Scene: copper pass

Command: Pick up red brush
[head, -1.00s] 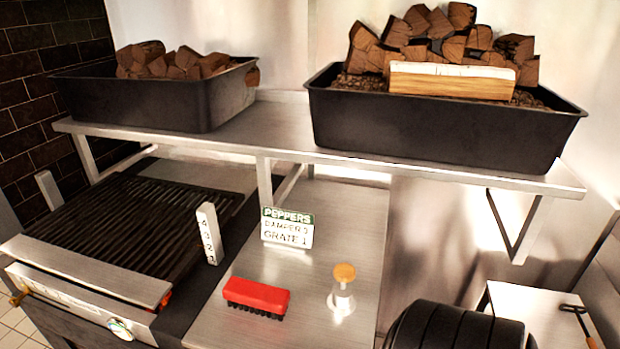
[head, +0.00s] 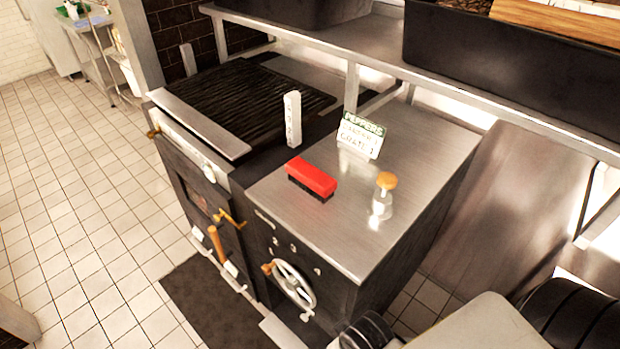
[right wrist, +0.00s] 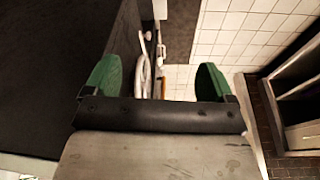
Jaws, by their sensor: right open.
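The red brush (head: 312,177) has a red block back and dark bristles facing down. It lies on the steel counter (head: 330,235), near the counter's front left, in the head view. My right gripper (right wrist: 155,82) shows in the right wrist view with its two green fingers wide apart and nothing between them. The brush is not visible in that view. My left gripper is in neither view.
A small bottle with an orange top (head: 384,195) and a Peppers sign (head: 361,136) stand near the brush. The grill (head: 245,100) with a white numbered post (head: 292,119) is left. A shelf (head: 400,55) overhangs behind. A handwheel (head: 294,284) sticks out in front.

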